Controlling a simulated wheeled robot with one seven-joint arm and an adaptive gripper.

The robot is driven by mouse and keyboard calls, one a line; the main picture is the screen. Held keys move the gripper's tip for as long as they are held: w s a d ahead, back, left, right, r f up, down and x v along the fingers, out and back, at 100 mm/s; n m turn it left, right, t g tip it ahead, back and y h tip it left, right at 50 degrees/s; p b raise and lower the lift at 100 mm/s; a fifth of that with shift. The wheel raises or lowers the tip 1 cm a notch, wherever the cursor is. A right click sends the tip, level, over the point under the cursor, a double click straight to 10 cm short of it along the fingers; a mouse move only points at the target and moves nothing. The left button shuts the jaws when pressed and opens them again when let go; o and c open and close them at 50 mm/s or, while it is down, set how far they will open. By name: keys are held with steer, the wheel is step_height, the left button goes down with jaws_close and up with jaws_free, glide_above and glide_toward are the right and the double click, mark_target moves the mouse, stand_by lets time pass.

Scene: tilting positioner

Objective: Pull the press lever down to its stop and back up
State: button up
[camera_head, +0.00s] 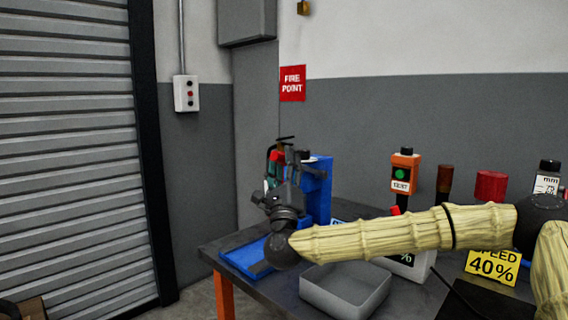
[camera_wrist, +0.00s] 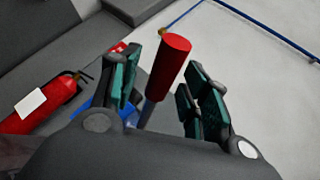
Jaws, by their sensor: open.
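The press (camera_head: 318,192) is a blue upright frame on a blue base at the left end of the workbench. Its lever has a red grip (camera_wrist: 168,62) on a grey rod, which rises between my fingers in the wrist view. A bit of red at the grip also shows in the head view (camera_head: 277,156), partly covered by my gripper. My gripper (camera_wrist: 164,88) is open, with one teal-padded finger on each side of the lever and gaps showing beside it. The lower rod and the press ram are mostly hidden behind my gripper and wrist.
A grey open bin (camera_head: 345,308) stands on the workbench (camera_head: 216,254) below my arm. An orange test box (camera_head: 403,178), a red cylinder (camera_head: 490,186) and a yellow speed sign (camera_head: 492,266) are farther right. A fire extinguisher (camera_wrist: 50,102) shows in the wrist view.

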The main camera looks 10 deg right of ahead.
steer(key=v, duration=1)
steer(key=shift+s+f, duration=0.15)
steer(key=shift+s, duration=0.05)
steer(key=s+a+r+m+g+h+p, duration=0.2)
steer(key=r+g+p, duration=0.7)
steer(key=p, duration=2.2)
steer(key=shift+n+h, duration=0.4)
steer(key=shift+h, duration=0.2)
steer(key=p+x, duration=0.1)
steer(key=x, duration=0.2)
steer(key=a+p+x, duration=0.1)
steer(key=p+x, duration=0.1)
steer(key=x, duration=0.1)
steer(key=p+x, duration=0.2)
steer(key=x, duration=0.1)
steer(key=shift+w+a, duration=0.35)
steer(key=shift+w, duration=0.05)
steer(key=shift+w+d+f, duration=0.1)
steer(key=shift+w+d, duration=0.1)
steer(key=shift+w, duration=0.4)
